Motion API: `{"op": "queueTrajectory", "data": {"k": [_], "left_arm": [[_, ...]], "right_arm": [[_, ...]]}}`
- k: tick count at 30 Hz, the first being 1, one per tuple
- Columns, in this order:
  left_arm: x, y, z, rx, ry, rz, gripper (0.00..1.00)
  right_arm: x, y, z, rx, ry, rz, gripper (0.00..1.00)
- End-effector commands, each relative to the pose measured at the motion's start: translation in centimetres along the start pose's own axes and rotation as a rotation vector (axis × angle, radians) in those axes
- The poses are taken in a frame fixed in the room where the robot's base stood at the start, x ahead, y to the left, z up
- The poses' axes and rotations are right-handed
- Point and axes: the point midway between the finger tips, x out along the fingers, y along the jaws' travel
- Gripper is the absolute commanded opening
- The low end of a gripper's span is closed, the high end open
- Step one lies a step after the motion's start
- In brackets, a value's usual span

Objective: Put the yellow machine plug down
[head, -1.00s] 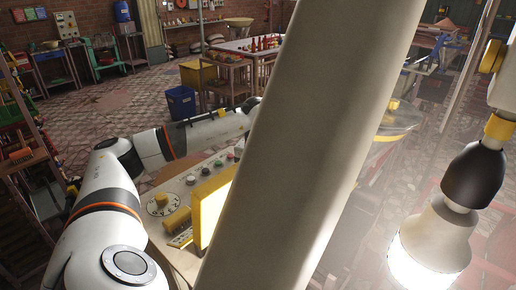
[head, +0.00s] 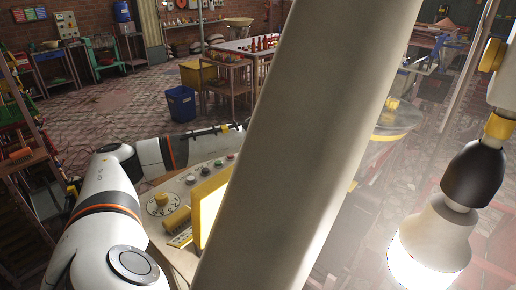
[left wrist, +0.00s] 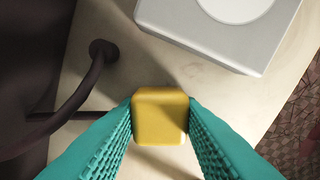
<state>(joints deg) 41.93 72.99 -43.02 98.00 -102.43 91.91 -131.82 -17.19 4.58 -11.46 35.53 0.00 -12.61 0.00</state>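The yellow plug (left wrist: 160,122) is a rounded block in the left wrist view, low in the middle. My left gripper (left wrist: 160,104) has its two teal ribbed fingers against the left and right sides of it. A pale cream surface lies under and around the plug; whether the plug touches it, I cannot tell. In the head view my left arm reaches in from the left over the machine's control panel (head: 206,176), but its gripper and the plug are hidden. My right gripper is in neither current view.
In the left wrist view, a dark cable (left wrist: 88,88) enters a round hole at left, and a white box (left wrist: 215,40) stands at top right. In the head view, a thick pale post (head: 300,150) blocks the middle and a lit bulb (head: 432,245) hangs at right.

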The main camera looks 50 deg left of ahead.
Motion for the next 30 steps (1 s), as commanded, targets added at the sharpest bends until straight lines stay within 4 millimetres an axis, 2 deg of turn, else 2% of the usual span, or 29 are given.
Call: {"op": "queueTrajectory", "data": {"k": [1,3,4,13,18,19,24,30], "left_arm": [[-0.1,0.0,0.0,0.000,0.000,0.000,0.40],[-0.1,0.0,0.0,0.000,0.000,0.000,0.52],[-0.1,0.0,0.0,0.000,0.000,0.000,0.54],[-0.3,0.0,0.0,0.000,0.000,0.000,0.54],[-1.9,0.0,0.0,0.000,-0.002,-0.001,0.54],[-2.0,-0.1,0.1,0.000,-0.004,-0.002,0.54],[-5.8,-0.1,0.1,0.000,-0.006,-0.004,0.54],[-10.3,-0.1,0.1,0.000,-0.005,-0.004,0.54]], "right_arm": [[-0.1,0.0,0.0,0.000,0.000,0.000,0.00],[-0.1,0.0,0.0,0.000,0.000,0.000,0.00],[-0.1,0.0,0.0,0.000,0.000,0.000,0.00],[-0.3,0.0,0.0,0.000,0.000,0.000,0.00],[-1.6,-0.1,0.1,0.000,0.000,0.000,0.00],[-0.7,-0.1,0.1,0.000,0.000,0.000,0.00],[0.8,0.0,-0.1,0.000,0.000,0.000,0.00],[1.7,0.0,-0.2,0.000,0.000,0.000,0.00]]}}
